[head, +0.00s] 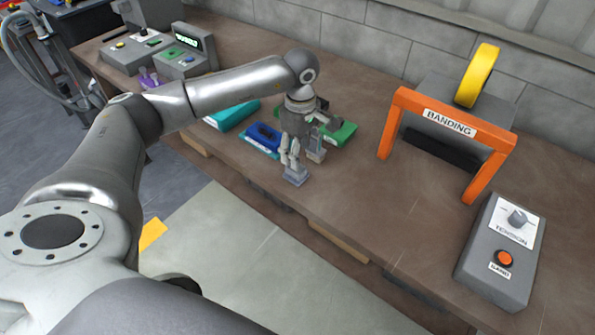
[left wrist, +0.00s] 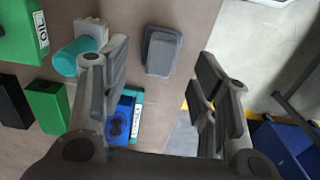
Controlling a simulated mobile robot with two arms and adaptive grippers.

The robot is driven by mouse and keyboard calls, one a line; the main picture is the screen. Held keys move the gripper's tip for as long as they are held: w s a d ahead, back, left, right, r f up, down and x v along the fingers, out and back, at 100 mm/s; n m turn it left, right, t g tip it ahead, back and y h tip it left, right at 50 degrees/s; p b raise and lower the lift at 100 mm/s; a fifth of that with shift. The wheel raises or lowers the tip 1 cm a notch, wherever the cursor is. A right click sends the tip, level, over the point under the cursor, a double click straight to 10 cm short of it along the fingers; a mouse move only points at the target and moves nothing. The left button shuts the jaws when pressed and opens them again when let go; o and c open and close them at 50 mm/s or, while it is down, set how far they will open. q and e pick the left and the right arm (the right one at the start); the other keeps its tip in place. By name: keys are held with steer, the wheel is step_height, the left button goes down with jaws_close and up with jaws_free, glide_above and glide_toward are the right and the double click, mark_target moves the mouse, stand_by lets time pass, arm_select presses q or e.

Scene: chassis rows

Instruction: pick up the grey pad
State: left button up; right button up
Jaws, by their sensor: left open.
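The grey pad (head: 295,177) lies on the brown workbench near its front edge, just below my left gripper (head: 302,155) in the head view. In the left wrist view the pad (left wrist: 163,50) shows as a small blue-grey block with rounded corners, lying between the two spread fingers of my left gripper (left wrist: 162,67). The fingers are apart and the gripper holds nothing. In the head view the gripper partly covers the pad. My right gripper is not in view.
A blue container (head: 262,140), a teal box (head: 230,115) and a green item (head: 341,133) lie near the gripper. The orange banding frame (head: 398,118) and the tension control box (head: 498,255) stand to the right. Bare bench lies between gripper and frame.

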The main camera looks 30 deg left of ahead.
arm_select(q)
steer(key=shift+f, duration=0.65)
steer(key=shift+s+a+f+p, duration=0.1)
steer(key=shift+s+f+p, duration=0.05)
steer(key=shift+f+p, duration=0.25)
steer(key=f, duration=0.1)
steer(key=a+f+p, duration=0.1)
steer(key=f, duration=0.1)
steer(key=shift+f, duration=0.3)
steer(key=shift+f+p, duration=0.3)
steer(key=shift+f, duration=0.1)
steer(key=shift+d, duration=0.1)
steer(key=c, duration=1.1)
